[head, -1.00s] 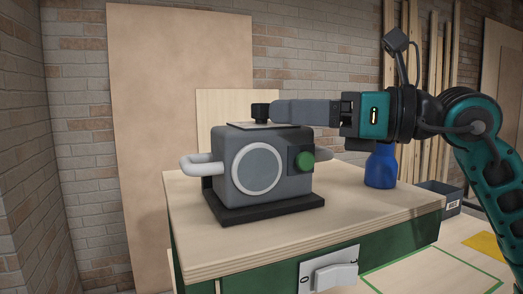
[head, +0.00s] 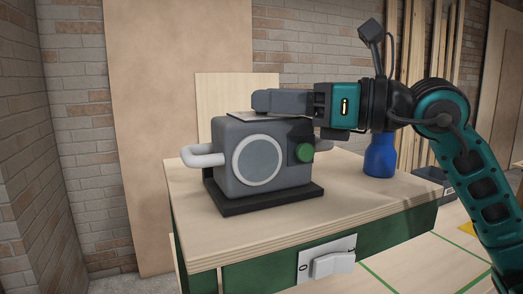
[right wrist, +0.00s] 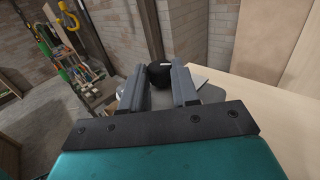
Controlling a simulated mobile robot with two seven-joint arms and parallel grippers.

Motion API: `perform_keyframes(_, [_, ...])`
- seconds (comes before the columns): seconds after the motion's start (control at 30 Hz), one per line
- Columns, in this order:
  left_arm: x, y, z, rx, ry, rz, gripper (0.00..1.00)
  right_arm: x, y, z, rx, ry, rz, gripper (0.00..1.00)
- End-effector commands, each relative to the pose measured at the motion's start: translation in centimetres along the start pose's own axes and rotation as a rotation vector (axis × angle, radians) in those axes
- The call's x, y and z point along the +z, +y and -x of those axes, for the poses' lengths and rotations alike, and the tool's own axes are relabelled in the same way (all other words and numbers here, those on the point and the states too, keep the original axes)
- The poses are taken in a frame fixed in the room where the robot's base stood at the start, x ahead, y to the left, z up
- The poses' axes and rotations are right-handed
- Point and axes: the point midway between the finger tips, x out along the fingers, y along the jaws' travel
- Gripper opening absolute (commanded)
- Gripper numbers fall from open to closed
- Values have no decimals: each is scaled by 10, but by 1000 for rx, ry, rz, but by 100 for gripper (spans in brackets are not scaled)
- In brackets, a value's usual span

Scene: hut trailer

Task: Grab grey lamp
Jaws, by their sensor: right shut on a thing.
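The grey lamp (head: 232,145) is a boxy grey body with a round pale lens, a white side handle and a green knob. It stands upright on a flat black base (head: 265,199) on the wooden bench top. My right gripper (head: 262,101) reaches in from the right over the lamp's top. It is shut on the black knob on the lamp's top, which shows between the fingers in the right wrist view (right wrist: 160,74). The fingers hide that knob in the head view. My left gripper is not in view.
A blue bottle (head: 380,157) stands on the bench top (head: 360,199), right of the lamp and below my right arm. A white switch (head: 332,264) is on the green bench front. Boards lean on the brick wall behind. The bench top in front of the bottle is clear.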

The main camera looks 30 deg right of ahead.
Motion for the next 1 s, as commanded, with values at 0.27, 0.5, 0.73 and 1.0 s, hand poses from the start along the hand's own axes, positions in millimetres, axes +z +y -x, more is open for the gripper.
perform_keyframes(0.27, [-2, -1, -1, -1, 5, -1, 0, 0, 0, 0, 0, 1, 0, 0])
perform_keyframes(0.5, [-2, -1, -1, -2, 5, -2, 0, 0, 0, 0, 0, 1, 0, 0])
perform_keyframes(0.73, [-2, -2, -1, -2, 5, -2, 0, 1, 0, 0, -1, -3, 1, 0])
perform_keyframes(1.0, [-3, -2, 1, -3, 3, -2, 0, 6, 0, 0, -1, -4, 2, 0])
